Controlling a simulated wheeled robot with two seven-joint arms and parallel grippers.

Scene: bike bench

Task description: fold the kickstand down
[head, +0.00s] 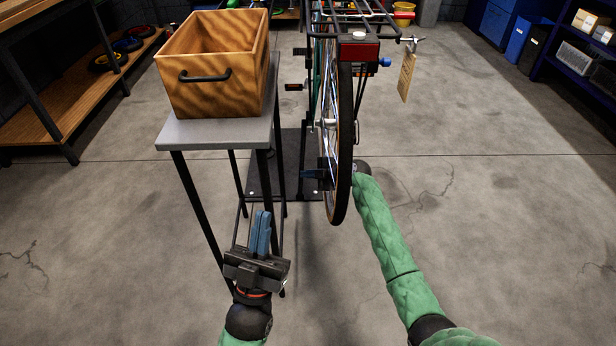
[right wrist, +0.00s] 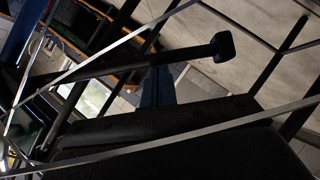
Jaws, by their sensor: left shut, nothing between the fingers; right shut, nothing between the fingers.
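The bike's rear wheel (head: 338,150) faces me in the middle of the head view. In the right wrist view, a dark bar with a blocky end, apparently the kickstand (right wrist: 180,57), runs across the picture behind bright spokes. I cannot make it out clearly in the head view. My right gripper (head: 309,174) is shut and empty; its blue fingers show just left of the wheel, while its arm comes in from the right. Its fingertips (right wrist: 157,84) appear close to the bar; contact is unclear. My left gripper (head: 261,232) is shut and empty, low in front of the side table.
A wooden crate (head: 205,95) stands on a grey side table (head: 220,134) left of the bike. A dark plate (head: 296,150) lies on the floor under the bike. A tag (head: 406,78) hangs at right.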

